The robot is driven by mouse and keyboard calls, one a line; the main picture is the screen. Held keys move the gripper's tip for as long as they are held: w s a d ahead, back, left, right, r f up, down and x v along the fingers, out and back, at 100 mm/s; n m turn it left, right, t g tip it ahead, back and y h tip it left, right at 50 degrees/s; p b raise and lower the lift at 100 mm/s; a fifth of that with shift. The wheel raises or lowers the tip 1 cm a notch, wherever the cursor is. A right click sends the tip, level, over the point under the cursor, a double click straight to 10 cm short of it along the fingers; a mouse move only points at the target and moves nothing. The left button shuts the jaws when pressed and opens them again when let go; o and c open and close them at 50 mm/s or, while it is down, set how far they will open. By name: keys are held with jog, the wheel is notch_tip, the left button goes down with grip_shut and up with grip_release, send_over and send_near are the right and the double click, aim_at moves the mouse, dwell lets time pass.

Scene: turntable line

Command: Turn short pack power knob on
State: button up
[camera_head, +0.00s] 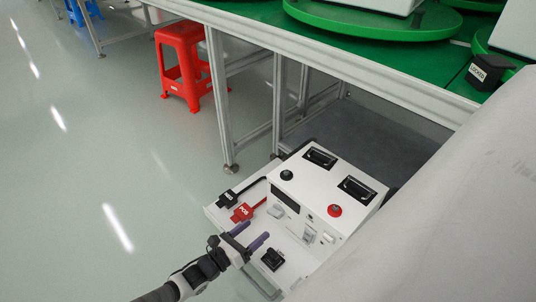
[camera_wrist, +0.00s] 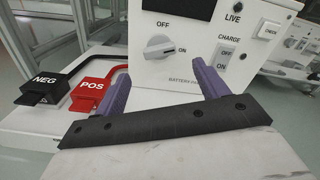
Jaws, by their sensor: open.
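The white power box (camera_head: 338,190) stands on a low white base beside the green-topped table. Its white knob (camera_wrist: 159,48) sits on the front panel, with "OFF" printed above and "ON" to its right. The knob's raised grip lies roughly sideways; I cannot tell for sure which label it marks. The same knob is small in the head view (camera_head: 276,211). My gripper (camera_head: 254,233) is open and empty in front of the panel. In the wrist view its purple fingers (camera_wrist: 161,76) are spread below and either side of the knob, apart from it.
A black NEG clamp (camera_wrist: 50,85) and red POS clamp (camera_wrist: 90,93) lie left of the panel. A CHARGE rocker switch (camera_wrist: 227,53) is to the knob's right. A red stool (camera_head: 182,62) stands farther back. The floor at left is clear.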

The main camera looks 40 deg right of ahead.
aim_at(272, 215)
jog(key=d, duration=0.2)
jog(key=d+b, duration=0.1)
jog(key=d, duration=0.4)
jog(key=shift+w+d, duration=0.35)
jog(key=shift+c, duration=0.3)
